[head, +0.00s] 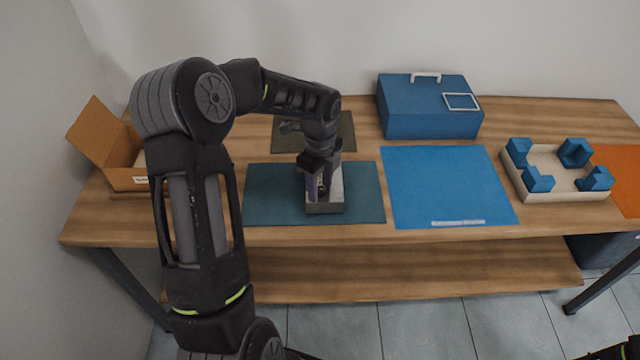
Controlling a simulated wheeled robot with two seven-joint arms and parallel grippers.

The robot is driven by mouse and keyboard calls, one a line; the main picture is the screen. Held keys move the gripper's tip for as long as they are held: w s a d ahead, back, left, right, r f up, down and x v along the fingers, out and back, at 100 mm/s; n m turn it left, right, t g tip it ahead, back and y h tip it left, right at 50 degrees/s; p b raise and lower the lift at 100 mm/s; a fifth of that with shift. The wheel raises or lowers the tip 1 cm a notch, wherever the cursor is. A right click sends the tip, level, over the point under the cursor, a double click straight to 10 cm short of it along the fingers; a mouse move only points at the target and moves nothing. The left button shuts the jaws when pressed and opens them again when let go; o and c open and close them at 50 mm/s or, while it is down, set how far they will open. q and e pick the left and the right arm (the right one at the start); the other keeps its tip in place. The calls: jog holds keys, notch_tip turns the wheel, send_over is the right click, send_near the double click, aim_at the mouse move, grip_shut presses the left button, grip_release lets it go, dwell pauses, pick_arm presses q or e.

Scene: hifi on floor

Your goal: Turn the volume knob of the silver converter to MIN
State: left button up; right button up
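A small silver-grey box, the converter (325,208), sits on the dark teal mat (265,195) on the wooden table. My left gripper (319,192) points down over it from above, with its fingers at the top of the box. The gripper and wrist cover most of the converter's top, so the volume knob and its marks are hidden. The fingers look a little apart, but whether they hold the knob cannot be told. My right gripper is not clearly seen; only a dark piece of my own body shows at the bottom right corner.
A blue mat (440,180) lies to the right, clear. Behind it stands a blue case (425,115) with a handle. A beige tray (555,193) with blue corner blocks and an orange mat (625,175) are at the right. An open cardboard box (125,178) stands at the left.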

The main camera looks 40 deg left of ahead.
pick_arm(q)
grip_shut()
jog(key=shift+n, duration=0.5)
jog(key=n+b, duration=0.2)
jog(key=n, duration=0.2)
jog(key=n+b, duration=0.2)
jog(key=n, duration=0.4)
jog(key=shift+n, duration=0.4)
jog(key=n, duration=0.3)
jog(key=shift+n+b, duration=0.3)
jog(key=shift+b, duration=0.1)
jog(key=n, duration=0.3)
jog(key=shift+n, duration=0.3)
jog(key=n, duration=0.6)
jog(key=shift+n, duration=0.3)
